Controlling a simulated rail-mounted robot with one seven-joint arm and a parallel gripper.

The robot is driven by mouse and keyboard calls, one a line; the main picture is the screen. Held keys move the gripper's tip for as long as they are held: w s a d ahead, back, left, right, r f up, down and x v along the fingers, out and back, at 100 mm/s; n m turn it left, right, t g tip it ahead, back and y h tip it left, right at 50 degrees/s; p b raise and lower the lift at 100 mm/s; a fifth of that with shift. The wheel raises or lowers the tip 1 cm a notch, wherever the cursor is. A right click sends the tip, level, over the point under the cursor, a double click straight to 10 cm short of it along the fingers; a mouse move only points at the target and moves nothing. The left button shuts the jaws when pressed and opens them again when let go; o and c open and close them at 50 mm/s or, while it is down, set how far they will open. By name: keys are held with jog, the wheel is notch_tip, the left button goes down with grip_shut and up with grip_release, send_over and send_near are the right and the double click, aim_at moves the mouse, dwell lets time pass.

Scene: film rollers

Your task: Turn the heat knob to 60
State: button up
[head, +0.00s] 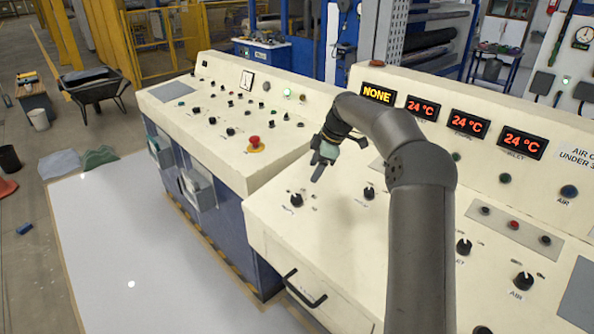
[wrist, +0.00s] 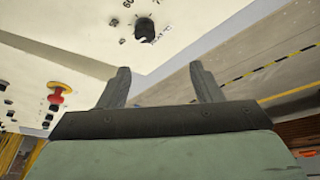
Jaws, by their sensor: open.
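A black knob (head: 297,199) sits near the left end of the right-hand cream console (head: 262,215). Its small label is too blurred to read with certainty, so I cannot confirm it is the heat knob. A black knob with scale marks around it also shows at the top of the wrist view (wrist: 145,28); I cannot read its setting. A second black knob (head: 369,193) is further right. My gripper (head: 319,172) is above the console, up and to the right of the first knob, apart from it. In the wrist view its two fingers (wrist: 161,85) are spread and empty.
Displays (head: 379,93) above read NONE and 24 °C. The left console (head: 200,145) carries a red stop button (head: 254,142) on yellow, also in the wrist view (wrist: 57,95). A drawer handle (head: 304,290) sits on the front. The panel around the first knob looks clear.

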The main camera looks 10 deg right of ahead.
jog(key=w+d+r, duration=0.1)
jog(key=r, duration=0.1)
jog(key=p, duration=0.4)
send_near(297, 197)
jog(key=shift+n, duration=0.4)
jog(key=x, duration=0.9)
jog(key=shift+w+f, duration=0.1)
jog(key=shift+f, duration=0.05)
jog(key=c, duration=1)
